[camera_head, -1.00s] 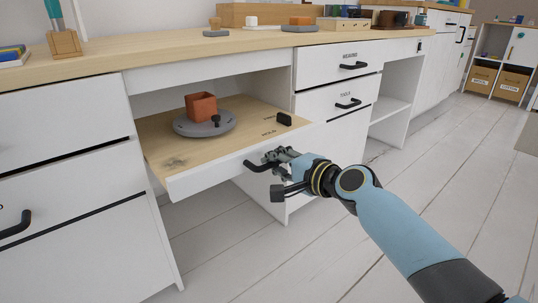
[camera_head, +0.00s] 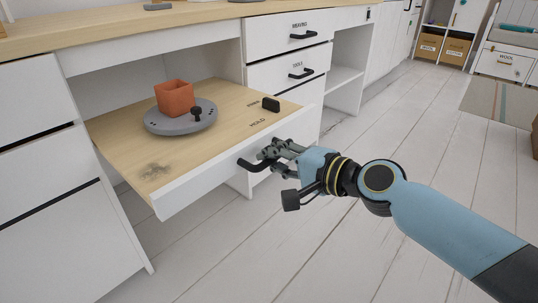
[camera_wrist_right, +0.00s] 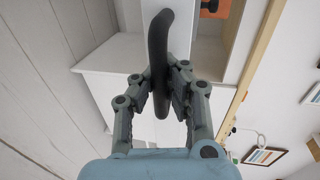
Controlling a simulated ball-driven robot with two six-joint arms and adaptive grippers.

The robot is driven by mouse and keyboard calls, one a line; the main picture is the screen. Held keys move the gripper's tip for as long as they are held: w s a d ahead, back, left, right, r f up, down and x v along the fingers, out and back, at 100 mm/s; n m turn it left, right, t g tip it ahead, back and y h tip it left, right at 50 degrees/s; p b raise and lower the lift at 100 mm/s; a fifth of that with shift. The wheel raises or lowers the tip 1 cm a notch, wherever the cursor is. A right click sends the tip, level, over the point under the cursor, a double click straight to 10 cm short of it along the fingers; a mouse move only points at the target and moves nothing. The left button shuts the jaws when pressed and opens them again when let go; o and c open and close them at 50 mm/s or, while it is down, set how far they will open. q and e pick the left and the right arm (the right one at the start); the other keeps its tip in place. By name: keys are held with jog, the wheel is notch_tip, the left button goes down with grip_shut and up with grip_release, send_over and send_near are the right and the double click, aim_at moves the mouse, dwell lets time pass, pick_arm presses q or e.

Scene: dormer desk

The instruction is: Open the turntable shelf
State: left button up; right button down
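The turntable shelf (camera_head: 130,150) is a wooden pull-out board with a white front, drawn out from under the desk. A grey round turntable (camera_head: 160,128) sits on it with an orange square pot (camera_head: 175,97) on top. The shelf's black handle (camera_head: 249,164) is on the white front. My right gripper (camera_head: 272,155) is at the handle's right part. In the right wrist view the gripper fingers (camera_wrist_right: 162,88) close on both sides of the dark handle (camera_wrist_right: 158,42). My left gripper is not in view.
A small black block (camera_head: 271,104) stands on the shelf near its right edge. White drawers with black handles (camera_head: 302,73) are right of the shelf opening. The desktop (camera_head: 190,20) runs above. The pale plank floor (camera_head: 390,135) is clear in front and to the right.

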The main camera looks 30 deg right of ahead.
jog(key=shift+r, duration=0.1)
jog(key=c, duration=1.4)
grip_release()
jog(key=shift+o, duration=0.4)
jog(key=v, duration=0.7)
jog(key=shift+s, duration=0.2)
jog(key=shift+d, duration=0.1)
